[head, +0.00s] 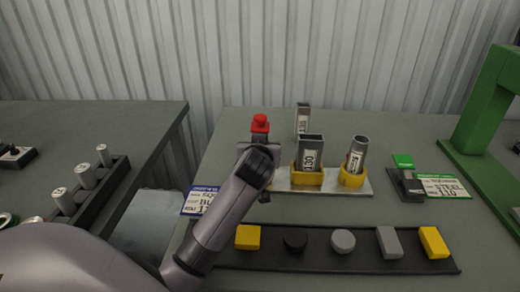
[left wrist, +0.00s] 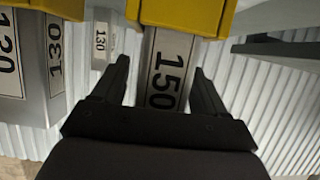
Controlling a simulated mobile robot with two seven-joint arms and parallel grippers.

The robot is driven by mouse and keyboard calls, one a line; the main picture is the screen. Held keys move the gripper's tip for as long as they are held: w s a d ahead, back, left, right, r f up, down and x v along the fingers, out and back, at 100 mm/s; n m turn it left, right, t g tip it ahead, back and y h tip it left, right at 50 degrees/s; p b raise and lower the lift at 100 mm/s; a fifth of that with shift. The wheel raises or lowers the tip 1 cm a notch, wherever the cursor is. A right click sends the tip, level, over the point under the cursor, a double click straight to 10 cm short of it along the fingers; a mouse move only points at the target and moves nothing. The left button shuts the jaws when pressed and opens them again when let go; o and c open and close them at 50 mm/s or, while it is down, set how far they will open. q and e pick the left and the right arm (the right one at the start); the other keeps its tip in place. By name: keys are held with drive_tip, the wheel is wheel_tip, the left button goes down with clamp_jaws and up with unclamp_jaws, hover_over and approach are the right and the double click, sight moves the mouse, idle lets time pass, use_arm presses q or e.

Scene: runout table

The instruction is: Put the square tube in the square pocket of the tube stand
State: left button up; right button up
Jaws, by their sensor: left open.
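The tube stand (head: 284,181) is a light plate with yellow pockets. A grey square-edged tube (head: 311,148) with a number label stands in one yellow pocket (head: 308,178). A round tube (head: 357,152) stands tilted in the yellow pocket to its right (head: 352,180). A narrow square tube (head: 303,112) stands behind the stand. My left gripper (head: 260,165) is at the stand's left end and hides part of it. In the left wrist view my open fingers (left wrist: 160,75) straddle a tube labelled 150 (left wrist: 170,50), below a yellow part (left wrist: 180,14); contact is unclear.
A red-topped piece (head: 260,123) shows just behind my left gripper. A dark strip of several small blocks (head: 315,258) lies in front. A green frame (head: 480,115) and green label card (head: 448,186) are at right. A rack of cylinders (head: 95,195) is on the left table.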

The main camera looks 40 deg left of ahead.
use_arm(q)
drive_tip(key=v, duration=1.2)
drive_tip(key=shift+d+r, duration=0.1)
